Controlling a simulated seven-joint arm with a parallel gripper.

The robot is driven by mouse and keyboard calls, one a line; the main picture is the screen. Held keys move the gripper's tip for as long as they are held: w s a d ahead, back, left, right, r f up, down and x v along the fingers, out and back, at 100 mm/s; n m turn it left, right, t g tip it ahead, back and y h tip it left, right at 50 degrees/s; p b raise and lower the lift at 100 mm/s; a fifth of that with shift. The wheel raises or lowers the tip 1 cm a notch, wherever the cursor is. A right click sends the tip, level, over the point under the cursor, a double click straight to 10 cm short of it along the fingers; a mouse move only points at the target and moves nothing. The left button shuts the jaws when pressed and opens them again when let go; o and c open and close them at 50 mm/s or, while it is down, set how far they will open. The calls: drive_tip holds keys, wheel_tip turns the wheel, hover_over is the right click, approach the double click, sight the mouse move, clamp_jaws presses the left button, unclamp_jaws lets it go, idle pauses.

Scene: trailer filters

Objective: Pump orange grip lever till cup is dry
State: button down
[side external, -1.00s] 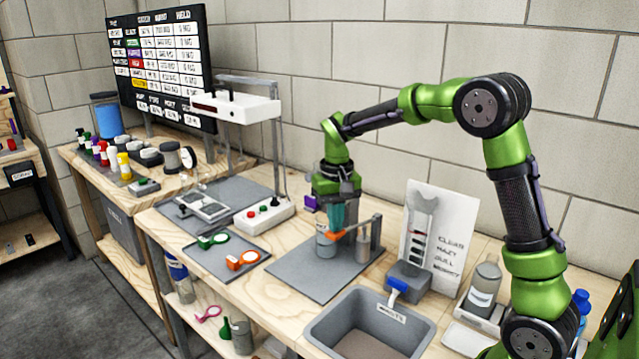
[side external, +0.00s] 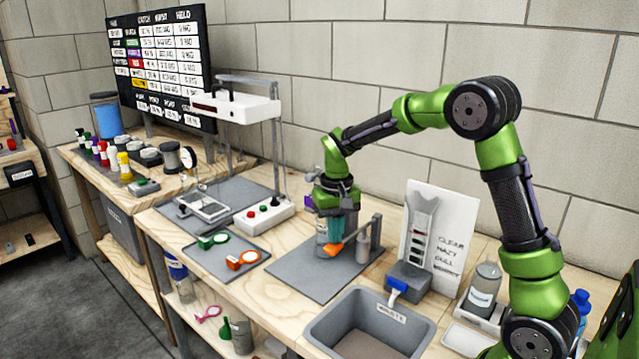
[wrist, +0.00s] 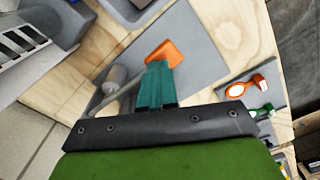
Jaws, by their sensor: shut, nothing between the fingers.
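The orange grip (side external: 334,249) sits at the end of a grey lever (side external: 357,233), which slopes down toward it from a grey post (side external: 375,238) on a grey plate (side external: 305,268). My gripper (side external: 327,230), with teal fingers, is shut and empty. It points down just above or against the orange grip; I cannot tell whether they touch. In the wrist view the orange grip (wrist: 166,54) shows just beyond the teal fingertips (wrist: 157,68). A grey cylinder (side external: 322,247) stands behind the grip, partly hidden by my fingers. The cup's contents cannot be seen.
A grey waste basin (side external: 318,334) stands in front. A tray (side external: 226,255) with green and orange-rimmed pieces lies left.

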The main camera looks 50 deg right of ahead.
drive_tip(key=shift+r, duration=2.65)
drive_tip(key=shift+f, duration=0.15)
drive_tip(key=shift+f, duration=3.15)
drive_tip(key=shift+r, duration=3.3)
drive_tip(key=shift+r, duration=2.5)
